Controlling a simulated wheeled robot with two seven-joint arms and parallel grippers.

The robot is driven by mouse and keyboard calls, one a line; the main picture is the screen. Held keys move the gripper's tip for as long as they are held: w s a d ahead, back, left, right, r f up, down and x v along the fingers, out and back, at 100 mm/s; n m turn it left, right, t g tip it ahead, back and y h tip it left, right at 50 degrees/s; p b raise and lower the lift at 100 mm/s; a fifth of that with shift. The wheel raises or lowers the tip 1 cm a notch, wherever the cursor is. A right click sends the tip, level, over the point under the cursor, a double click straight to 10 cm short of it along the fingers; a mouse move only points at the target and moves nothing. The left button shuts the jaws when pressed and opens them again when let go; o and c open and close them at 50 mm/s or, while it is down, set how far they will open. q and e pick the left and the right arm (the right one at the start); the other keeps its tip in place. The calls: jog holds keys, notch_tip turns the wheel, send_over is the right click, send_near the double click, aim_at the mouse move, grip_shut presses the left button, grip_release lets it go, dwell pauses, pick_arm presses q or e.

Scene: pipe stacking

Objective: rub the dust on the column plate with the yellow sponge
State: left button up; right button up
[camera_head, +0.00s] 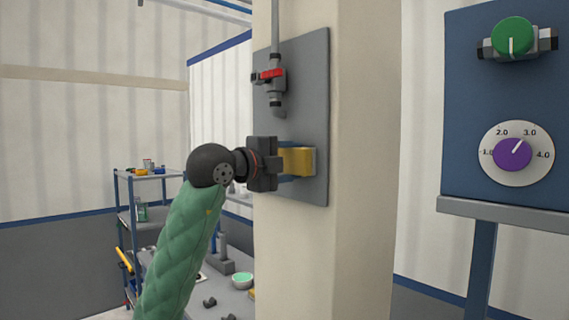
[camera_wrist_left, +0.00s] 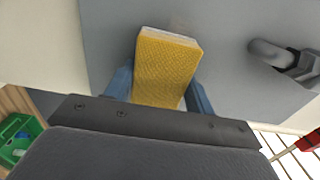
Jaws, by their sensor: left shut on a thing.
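The yellow sponge (camera_head: 297,161) is held by my left gripper (camera_head: 286,162) at the lower part of the grey column plate (camera_head: 308,75). In the left wrist view the sponge (camera_wrist_left: 166,68) sits between the two blue fingers of my left gripper (camera_wrist_left: 160,92). Its pale far edge is at the plate (camera_wrist_left: 225,30); I cannot tell if it touches firmly. A faint brownish dust mark (camera_wrist_left: 178,25) shows on the plate just beyond the sponge. My right gripper is not in view.
A pipe with a red-handled valve (camera_head: 270,77) is mounted on the plate above the sponge. A blue panel with a green knob (camera_head: 512,36) and a purple dial (camera_head: 512,154) stands at right. A shelf (camera_head: 140,217) and a workbench with a bowl (camera_head: 242,281) are behind, left of the column.

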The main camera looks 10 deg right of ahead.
pick_arm(q)
jog(key=shift+s+d, duration=0.45)
jog(key=shift+s, duration=0.2)
jog(key=shift+b, duration=0.45)
jog(key=shift+w+a+f, duration=0.15)
jog(key=shift+w+a, duration=0.25)
jog(key=shift+w+a+f, duration=0.1)
jog(key=shift+w+a, duration=0.1)
jog(key=shift+w, duration=0.45)
jog(key=shift+w+a+r, duration=0.25)
jog(key=shift+w+a, duration=0.45)
jog(key=shift+w, duration=0.15)
jog(key=w+a, duration=0.6)
jog(key=w, duration=0.2)
